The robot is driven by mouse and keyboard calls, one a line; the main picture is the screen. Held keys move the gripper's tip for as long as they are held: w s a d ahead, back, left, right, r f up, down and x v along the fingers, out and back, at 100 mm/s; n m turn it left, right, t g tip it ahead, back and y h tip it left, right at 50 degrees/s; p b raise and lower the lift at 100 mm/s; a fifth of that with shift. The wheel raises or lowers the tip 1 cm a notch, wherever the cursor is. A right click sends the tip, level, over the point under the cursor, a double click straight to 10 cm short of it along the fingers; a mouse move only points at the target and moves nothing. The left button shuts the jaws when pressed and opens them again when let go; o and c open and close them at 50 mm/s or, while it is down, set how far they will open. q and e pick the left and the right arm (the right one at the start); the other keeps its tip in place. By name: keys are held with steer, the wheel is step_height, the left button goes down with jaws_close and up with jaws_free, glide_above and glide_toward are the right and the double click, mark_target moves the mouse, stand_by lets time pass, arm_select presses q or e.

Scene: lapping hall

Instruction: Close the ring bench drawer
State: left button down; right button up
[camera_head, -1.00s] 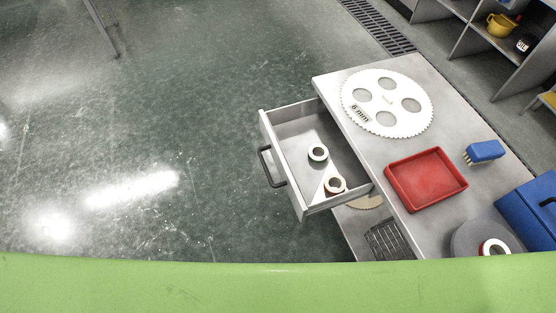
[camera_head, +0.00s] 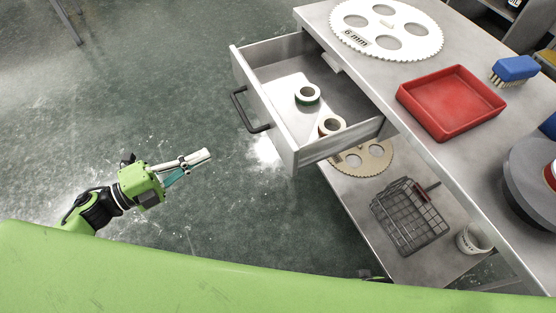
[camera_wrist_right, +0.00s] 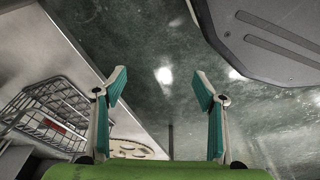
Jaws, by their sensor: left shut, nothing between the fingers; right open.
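The ring bench drawer (camera_head: 290,146) stands pulled out from the steel bench (camera_head: 318,18), with a dark bar handle (camera_head: 248,113) on its front. Two rings lie inside it: one green-edged (camera_head: 307,95) and one red-brown-edged (camera_head: 331,125). My left gripper (camera_head: 208,156) is shut and empty, to the left of and lower in the picture than the handle, apart from it. In the right wrist view my right gripper (camera_wrist_right: 163,85) is open, with nothing between its fingers. In the head view the right gripper is not clearly visible.
On the bench top are a white toothed disc (camera_head: 387,27), a red tray (camera_head: 452,101), a blue brush (camera_head: 515,69) and a grey disc (camera_head: 530,180). The lower shelf holds a wire basket (camera_head: 410,217) and a white cup (camera_head: 474,238). The floor left of the drawer is clear.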

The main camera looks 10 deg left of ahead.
arm_select(q)
steer(key=s+d+m+g+h, duration=0.2)
steer(key=d+m, duration=0.1)
glide_toward(276, 137)
steer(key=x, duration=0.5)
steer(key=shift+w+d+r, duration=0.1)
steer(key=shift+w+d, duration=0.05)
steer(key=shift+d, duration=0.15)
steer(key=shift+w+d, duration=0.3)
steer(key=shift+d, duration=0.25)
steer(key=shift+w, duration=0.1)
